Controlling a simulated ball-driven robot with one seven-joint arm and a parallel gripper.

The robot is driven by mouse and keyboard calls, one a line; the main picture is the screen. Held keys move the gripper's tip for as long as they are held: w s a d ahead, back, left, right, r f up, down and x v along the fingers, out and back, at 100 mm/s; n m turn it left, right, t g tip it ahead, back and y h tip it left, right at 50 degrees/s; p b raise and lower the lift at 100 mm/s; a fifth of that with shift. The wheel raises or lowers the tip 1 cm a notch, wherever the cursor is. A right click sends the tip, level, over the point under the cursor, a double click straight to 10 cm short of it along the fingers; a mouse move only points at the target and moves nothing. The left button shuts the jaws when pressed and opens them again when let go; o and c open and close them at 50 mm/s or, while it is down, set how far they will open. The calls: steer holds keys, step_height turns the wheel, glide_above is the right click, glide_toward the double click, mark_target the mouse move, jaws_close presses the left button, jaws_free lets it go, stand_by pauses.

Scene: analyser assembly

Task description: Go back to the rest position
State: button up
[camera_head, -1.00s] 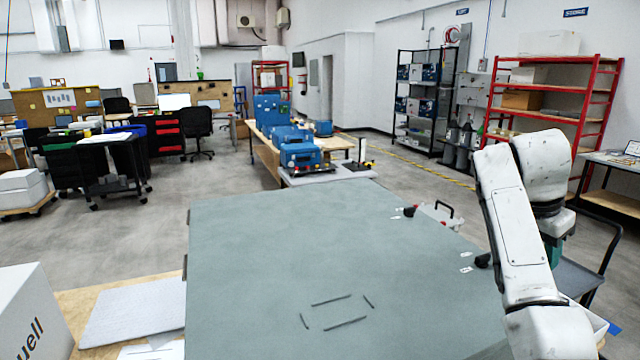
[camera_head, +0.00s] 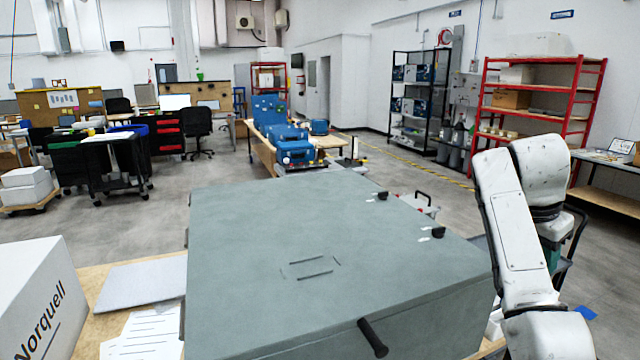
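My arm shows at the right of the head view as white, scuffed links, bent upward and back down. My gripper is not in view, so I cannot see whether it holds anything. The analyser is a large grey-green box (camera_head: 330,230) with a closed, flat lid in front of me. A black handle (camera_head: 373,338) sticks out at its front edge, and two black latches sit on its right side, one nearer (camera_head: 438,232) and one farther (camera_head: 382,195). My arm is right of the box, and its links overlap the box's right edge in the picture.
A white box marked Norquell (camera_head: 40,300) stands at the lower left. A grey pad (camera_head: 140,283) and printed sheets (camera_head: 145,335) lie on the wooden bench. A red shelf (camera_head: 540,90) and a black rack (camera_head: 418,95) stand behind.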

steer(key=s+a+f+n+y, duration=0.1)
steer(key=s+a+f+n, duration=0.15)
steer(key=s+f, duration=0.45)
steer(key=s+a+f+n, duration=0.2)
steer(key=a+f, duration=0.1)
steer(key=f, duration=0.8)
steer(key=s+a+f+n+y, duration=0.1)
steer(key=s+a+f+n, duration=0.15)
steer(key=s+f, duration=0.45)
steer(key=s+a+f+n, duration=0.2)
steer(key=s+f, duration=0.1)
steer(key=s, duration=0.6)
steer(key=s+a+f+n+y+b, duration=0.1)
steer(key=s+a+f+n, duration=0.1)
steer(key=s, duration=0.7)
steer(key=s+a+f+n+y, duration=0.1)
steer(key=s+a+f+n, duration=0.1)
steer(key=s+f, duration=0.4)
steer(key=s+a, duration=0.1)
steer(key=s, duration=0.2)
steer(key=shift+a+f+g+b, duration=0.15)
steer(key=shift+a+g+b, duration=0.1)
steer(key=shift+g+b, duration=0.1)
